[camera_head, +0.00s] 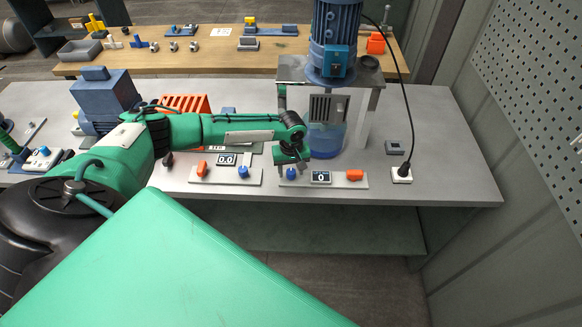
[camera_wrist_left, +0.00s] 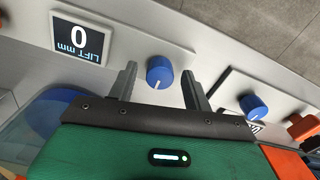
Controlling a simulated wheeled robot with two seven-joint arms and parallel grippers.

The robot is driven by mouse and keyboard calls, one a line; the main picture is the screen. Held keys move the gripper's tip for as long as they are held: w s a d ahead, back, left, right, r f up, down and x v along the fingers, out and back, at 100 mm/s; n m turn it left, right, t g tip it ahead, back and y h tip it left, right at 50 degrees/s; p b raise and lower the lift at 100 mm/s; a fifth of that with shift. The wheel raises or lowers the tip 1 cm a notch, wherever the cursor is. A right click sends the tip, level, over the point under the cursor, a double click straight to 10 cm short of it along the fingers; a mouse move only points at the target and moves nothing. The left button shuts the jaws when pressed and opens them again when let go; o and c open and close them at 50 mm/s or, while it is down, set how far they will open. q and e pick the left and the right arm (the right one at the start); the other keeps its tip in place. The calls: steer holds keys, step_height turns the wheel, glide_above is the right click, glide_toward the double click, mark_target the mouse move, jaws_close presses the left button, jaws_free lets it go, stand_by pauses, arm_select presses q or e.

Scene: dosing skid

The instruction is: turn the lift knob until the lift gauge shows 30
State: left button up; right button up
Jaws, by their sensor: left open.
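The lift knob (camera_wrist_left: 159,72) is a blue dial with a white pointer line on a pale panel (camera_wrist_left: 130,30). In the head view the lift knob (camera_head: 291,174) is at the left of that panel. The lift gauge (camera_wrist_left: 78,40) is labelled LIFT mm and reads 0. It also shows in the head view (camera_head: 321,177), right of the knob. My left gripper (camera_wrist_left: 158,88) is open, with one finger on each side of the knob. I see gaps between fingers and knob. In the head view my left gripper (camera_head: 292,165) is over the knob.
An orange switch (camera_head: 355,175) is right of the gauge. A second panel to the left has a blue knob (camera_head: 243,172), a 0.0 display (camera_head: 227,159) and an orange switch (camera_head: 202,169). A clear blue vessel (camera_head: 326,141) under a motor (camera_head: 335,35) stands behind. The bench's right side is mostly clear.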

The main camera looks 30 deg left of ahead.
arm_select(q)
steer(key=shift+f, duration=0.1)
steer(key=c, duration=1)
steer(key=shift+o, duration=0.2)
